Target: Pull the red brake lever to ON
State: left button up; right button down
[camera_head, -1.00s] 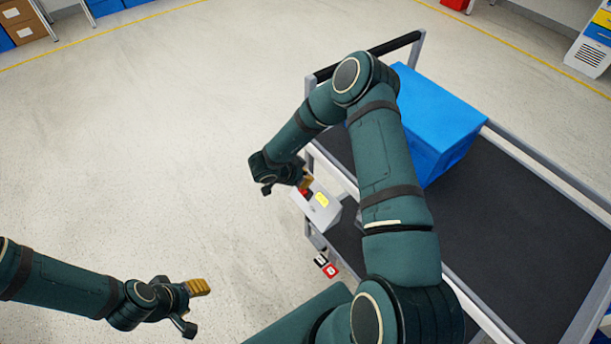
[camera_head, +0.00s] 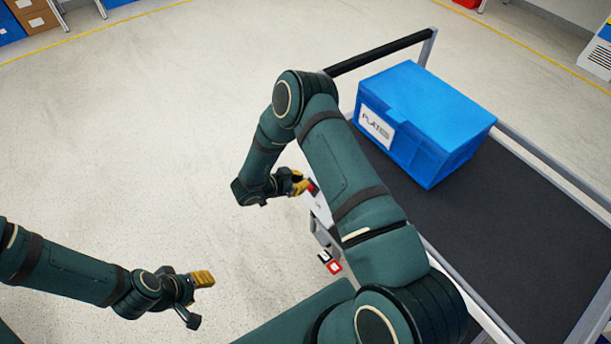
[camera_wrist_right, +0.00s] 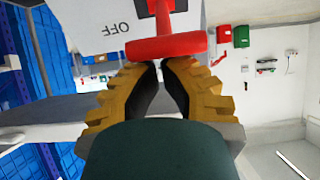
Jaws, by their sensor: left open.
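The red brake lever (camera_wrist_right: 165,47) has a crossbar handle on a short stem, at the top of the right wrist view. It is mounted on a pale box (camera_wrist_right: 95,32) marked OFF. My right gripper (camera_wrist_right: 160,64) has its yellow fingers close together, tips right at the underside of the crossbar; whether they clamp it is hidden. In the head view my right gripper (camera_head: 299,184) is beside a small red part of the lever (camera_head: 312,187), with the box (camera_head: 321,210) partly behind my arm. My left gripper (camera_head: 199,299) is open and empty, over the floor at lower left.
The cart has a dark deck (camera_head: 500,240), grey rails and a black push bar (camera_head: 380,52). A blue crate labelled PLATES (camera_head: 430,110) stands on it. A small red and white tag (camera_head: 335,267) is low on the cart. The floor at left is clear.

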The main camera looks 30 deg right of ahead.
jog(key=shift+a+f, duration=0.45)
jog(key=shift+a, duration=0.3)
pick_arm(q)
jog(key=shift+w+f+b, duration=0.15)
jog(key=shift+f+b, duration=0.45)
pick_arm(e)
jog(key=shift+s+a+f, duration=0.1)
jog(key=shift+a+f, duration=0.65)
jog(key=shift+f, duration=0.3)
jog(key=shift+s+a+f, duration=0.1)
jog(key=shift+a+f, duration=0.6)
jog(key=shift+f, duration=0.3)
jog(key=shift+f, duration=0.1)
pick_arm(q)
jog(key=shift+a, duration=0.15)
pick_arm(e)
jog(key=shift+a+f, duration=0.1)
jog(key=shift+a, duration=0.1)
